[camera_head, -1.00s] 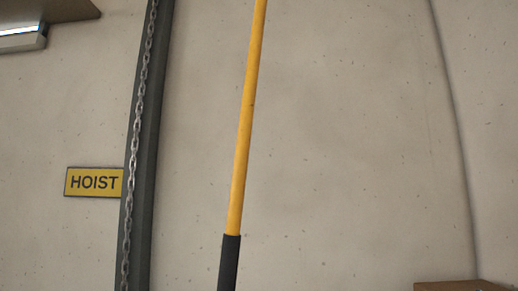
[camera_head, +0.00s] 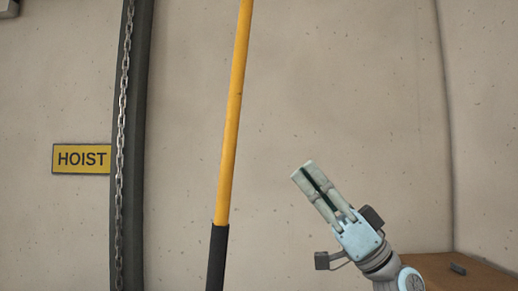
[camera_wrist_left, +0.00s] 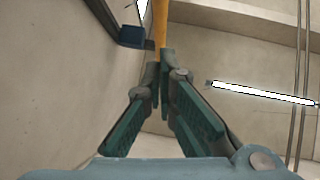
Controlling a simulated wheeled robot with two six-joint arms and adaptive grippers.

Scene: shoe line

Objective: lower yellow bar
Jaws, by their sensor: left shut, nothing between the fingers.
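The yellow bar (camera_head: 233,110) hangs tilted slightly in front of the wall in the head view. Its lower end has a black grip (camera_head: 217,255), and its top runs out of the picture. My left gripper (camera_head: 303,170) is to the right of the bar, pointing up and left, shut and empty. A clear gap shows between its fingertips and the bar in the head view. In the left wrist view the yellow bar (camera_wrist_left: 160,22) shows beyond the shut fingertips (camera_wrist_left: 164,62). I cannot tell the distance in depth. My right gripper is out of view.
A dark post (camera_head: 131,150) with a hanging chain (camera_head: 122,120) stands left of the bar, beside a yellow HOIST sign (camera_head: 81,159). The wall between is bare.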

